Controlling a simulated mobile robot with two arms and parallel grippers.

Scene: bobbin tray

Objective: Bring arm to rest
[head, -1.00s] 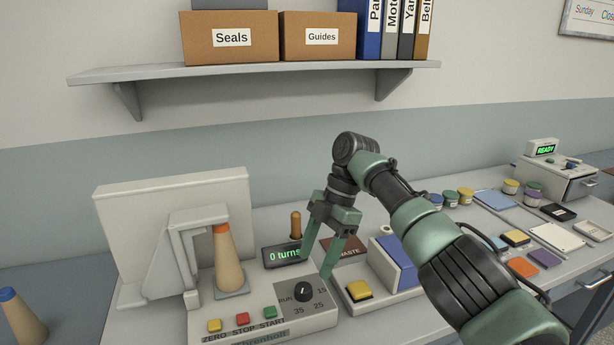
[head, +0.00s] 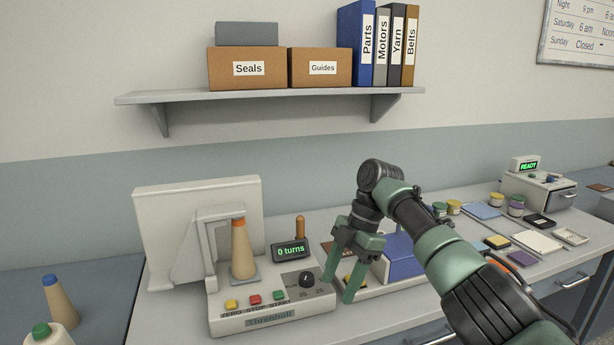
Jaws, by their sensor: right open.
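My right gripper (head: 344,273) is open and empty. It points down over the bench, just right of the black dial (head: 306,279) on the winding machine (head: 265,316). A tan cone with an orange tip (head: 242,250) stands on the machine, and the display (head: 291,250) reads "0 turns". My left gripper is out of view.
A blue box (head: 405,258) is close behind my right arm. Small jars, trays and coloured pads lie along the bench to the right. A device reading "READY" (head: 525,164) stands at the far right. A shelf (head: 270,95) hangs above. Cones stand at lower left.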

